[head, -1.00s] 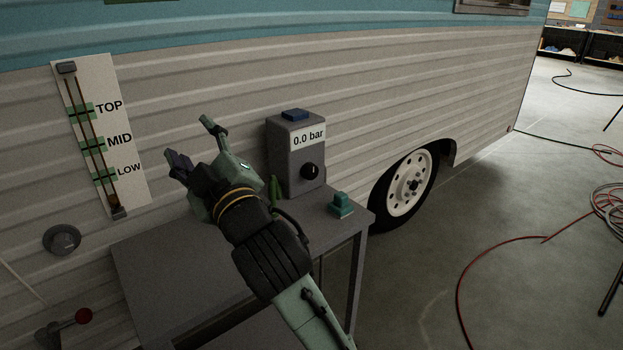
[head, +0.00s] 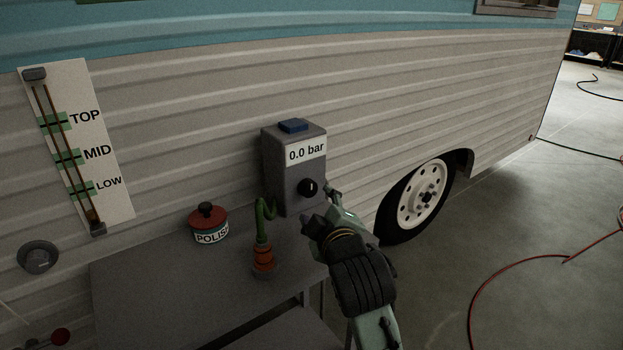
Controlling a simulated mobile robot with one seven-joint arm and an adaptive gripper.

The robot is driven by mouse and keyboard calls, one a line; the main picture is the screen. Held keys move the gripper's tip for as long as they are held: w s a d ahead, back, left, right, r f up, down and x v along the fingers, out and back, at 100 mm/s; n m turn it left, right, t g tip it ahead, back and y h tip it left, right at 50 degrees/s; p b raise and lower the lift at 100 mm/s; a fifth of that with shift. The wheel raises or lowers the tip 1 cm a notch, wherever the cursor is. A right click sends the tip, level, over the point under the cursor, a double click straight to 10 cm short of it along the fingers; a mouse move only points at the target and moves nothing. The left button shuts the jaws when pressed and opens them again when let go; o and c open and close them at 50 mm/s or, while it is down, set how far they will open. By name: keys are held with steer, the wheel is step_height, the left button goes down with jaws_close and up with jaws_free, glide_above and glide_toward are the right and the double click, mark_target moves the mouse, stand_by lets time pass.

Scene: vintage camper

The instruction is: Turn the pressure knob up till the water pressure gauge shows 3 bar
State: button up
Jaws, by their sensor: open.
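The black pressure knob (head: 307,187) sits on the front of a grey box on the bench. The water pressure gauge (head: 306,151) is the white label above the knob and reads 0.0 bar. My gripper (head: 322,206) is open, just below and to the right of the knob, with one finger up near the box's right edge. It looks empty and apart from the knob, though the exact gap cannot be told from this view.
On the grey bench (head: 190,285) stand a red-lidded polish tin (head: 208,224) and a green cactus-like thing in an orange pot (head: 263,250), left of my gripper. A blue block (head: 293,125) tops the box. A level scale (head: 78,150) is on the camper wall.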

mark_target(310, 190)
steer(key=p+x, duration=0.2)
steer(key=x, duration=0.6)
steer(key=shift+w+a, duration=0.25)
steer(key=shift+w, duration=0.1)
steer(key=shift+c, duration=0.2)
steer(key=c, duration=1.1)
steer(key=shift+p, duration=0.3)
steer(key=shift+p, duration=0.3)
